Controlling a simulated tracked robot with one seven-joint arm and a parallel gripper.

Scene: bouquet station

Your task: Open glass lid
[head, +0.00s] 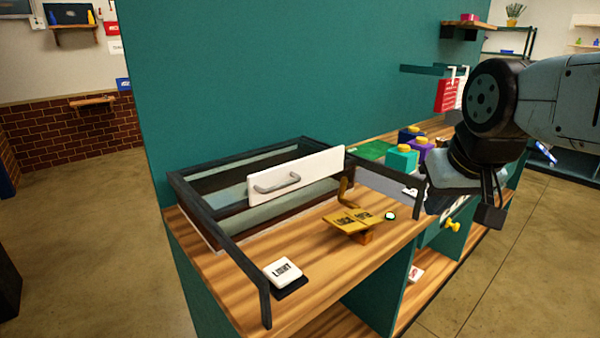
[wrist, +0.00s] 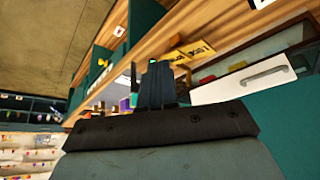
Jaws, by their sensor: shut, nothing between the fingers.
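A dark-framed case (head: 207,204) with glass panes stands on the left of the wooden bench. A white panel (head: 325,163) with a grey handle (head: 276,183) is at its front; I cannot tell from these frames how the glass lid sits. The panel (wrist: 218,90) and handle (wrist: 264,76) also show at the right of the wrist view. A yellow lever plate with lettering (head: 348,219) stands in front of the case. My gripper (head: 490,212) is shut and empty, right of the case and apart from it; its fingers also show in the wrist view (wrist: 155,72).
A white LIGHT button (head: 283,271) sits on the bench's front left. Teal, purple and dark blocks (head: 402,157) with yellow tops stand behind, near my arm. A green wall (head: 280,70) rises behind the bench. A yellow knob (head: 453,226) sticks out at the bench front.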

